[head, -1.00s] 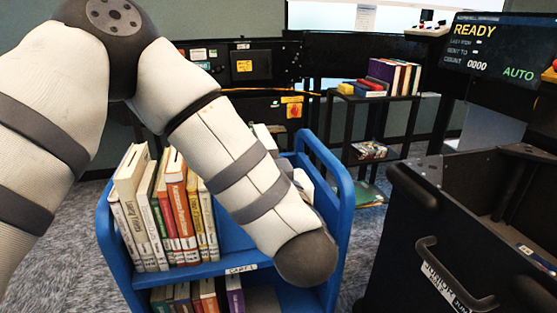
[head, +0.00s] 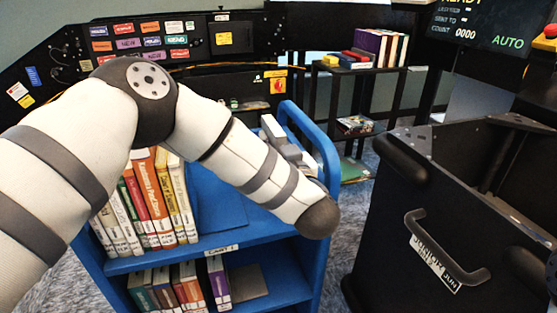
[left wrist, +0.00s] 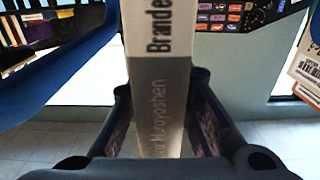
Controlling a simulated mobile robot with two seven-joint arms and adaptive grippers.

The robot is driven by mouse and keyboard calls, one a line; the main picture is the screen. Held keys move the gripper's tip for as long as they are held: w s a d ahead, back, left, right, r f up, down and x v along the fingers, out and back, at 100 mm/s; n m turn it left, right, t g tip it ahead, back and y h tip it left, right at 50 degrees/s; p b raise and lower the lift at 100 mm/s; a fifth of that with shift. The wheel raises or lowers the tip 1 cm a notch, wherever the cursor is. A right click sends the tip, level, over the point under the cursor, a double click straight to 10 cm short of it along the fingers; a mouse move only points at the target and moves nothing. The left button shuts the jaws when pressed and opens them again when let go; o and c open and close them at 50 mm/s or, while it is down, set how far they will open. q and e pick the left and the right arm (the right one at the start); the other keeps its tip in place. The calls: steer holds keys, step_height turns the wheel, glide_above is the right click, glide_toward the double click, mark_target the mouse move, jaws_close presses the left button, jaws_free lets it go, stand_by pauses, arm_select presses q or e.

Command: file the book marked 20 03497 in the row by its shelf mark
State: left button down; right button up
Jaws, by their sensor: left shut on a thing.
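In the left wrist view my left gripper (left wrist: 160,92) is shut on a book (left wrist: 157,72) with a pale grey-white spine. A row of upright books (head: 145,200) with white, green, orange-red and yellow spines stands at the left of the cart's upper shelf. Several pale book-like shapes (head: 274,131) show behind my arm. My right gripper is not in view.
The blue cart (head: 150,261) has more books (head: 190,285) on its lower shelf. The upper shelf is bare right of the row. A black bin (head: 385,225) with a handle stands at the right. A black rack (head: 330,100) with books and a label-covered panel (head: 100,45) are behind.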

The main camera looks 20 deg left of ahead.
arm_select(q)
steer(key=shift+w+d+f, duration=0.1)
steer(key=shift+w+f, duration=0.15)
steer(key=shift+w, duration=0.05)
steer(key=f, duration=0.3)
steer(key=shift+w, duration=0.35)
steer(key=shift+f, duration=0.25)
steer(key=c, duration=1.5)
jaws_free()
